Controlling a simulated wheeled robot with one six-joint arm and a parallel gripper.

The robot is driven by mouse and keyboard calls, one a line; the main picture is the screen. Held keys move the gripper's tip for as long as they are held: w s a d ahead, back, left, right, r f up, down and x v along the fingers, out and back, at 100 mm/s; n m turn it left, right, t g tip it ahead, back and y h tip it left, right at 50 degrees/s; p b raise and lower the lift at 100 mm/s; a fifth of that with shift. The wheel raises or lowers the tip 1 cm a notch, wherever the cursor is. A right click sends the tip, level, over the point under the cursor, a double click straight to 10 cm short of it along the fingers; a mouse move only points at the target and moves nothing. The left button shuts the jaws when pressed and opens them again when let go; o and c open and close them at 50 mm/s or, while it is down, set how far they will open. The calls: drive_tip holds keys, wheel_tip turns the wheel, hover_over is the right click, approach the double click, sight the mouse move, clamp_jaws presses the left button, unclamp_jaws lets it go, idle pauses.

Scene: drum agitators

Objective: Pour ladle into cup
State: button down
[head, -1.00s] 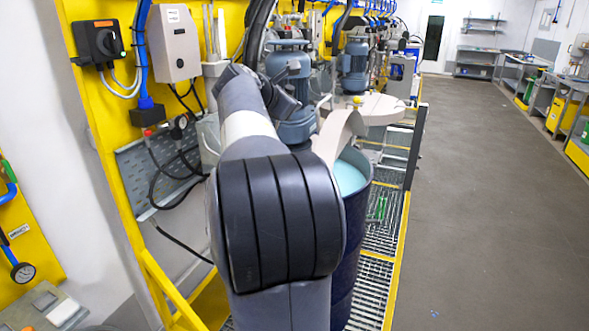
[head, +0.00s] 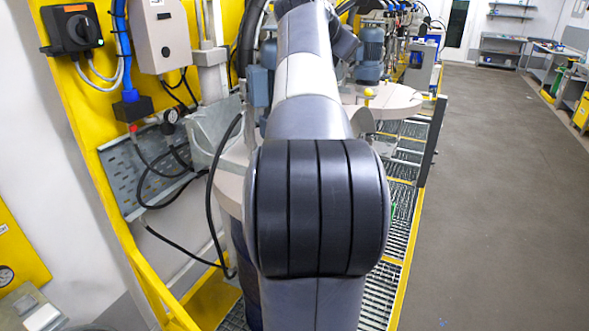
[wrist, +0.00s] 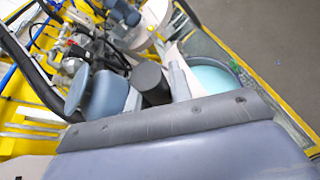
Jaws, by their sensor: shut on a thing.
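I can make out neither the ladle nor the cup in either view. In the wrist view, a drum (wrist: 214,80) with pale turquoise liquid stands right of centre, partly cut off by my own arm part along the bottom. In the head view my arm runs up the middle and hides the open drum. No jaws or fingertips show in either view, so what my gripper holds is hidden.
A blue-grey agitator motor (wrist: 106,95) stands left of the drum in the wrist view. Another motor (head: 370,55) and a round beige lid (head: 385,98) stand beyond my arm. A control box (head: 158,36) is at left. The grey floor (head: 500,190) at right is clear.

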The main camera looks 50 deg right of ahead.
drive_tip(key=shift+d+r, duration=0.1)
idle(0.3)
drive_tip(key=shift+n+h, duration=0.6)
drive_tip(key=shift+h, duration=0.1)
drive_tip(key=w+a, duration=0.1)
drive_tip(key=w+a+r, duration=0.1)
drive_tip(key=a, duration=0.1)
drive_tip(key=shift+w+a+r, duration=0.2)
drive_tip(key=shift+w, duration=0.1)
drive_tip(key=shift+w+a, duration=0.15)
drive_tip(key=shift+f, duration=0.1)
drive_tip(key=shift+w+a, duration=0.2)
drive_tip(key=shift+a, duration=0.05)
drive_tip(key=shift+w+a+f+n+g+h, duration=0.15)
drive_tip(key=shift+w+a+n+h, duration=0.2)
drive_tip(key=shift+w+a, duration=0.15)
drive_tip(key=shift+w+a+f+n+g+h, duration=0.15)
drive_tip(key=shift+w+a+n+h, duration=0.1)
drive_tip(key=shift+w+a+h, duration=0.25)
idle(0.6)
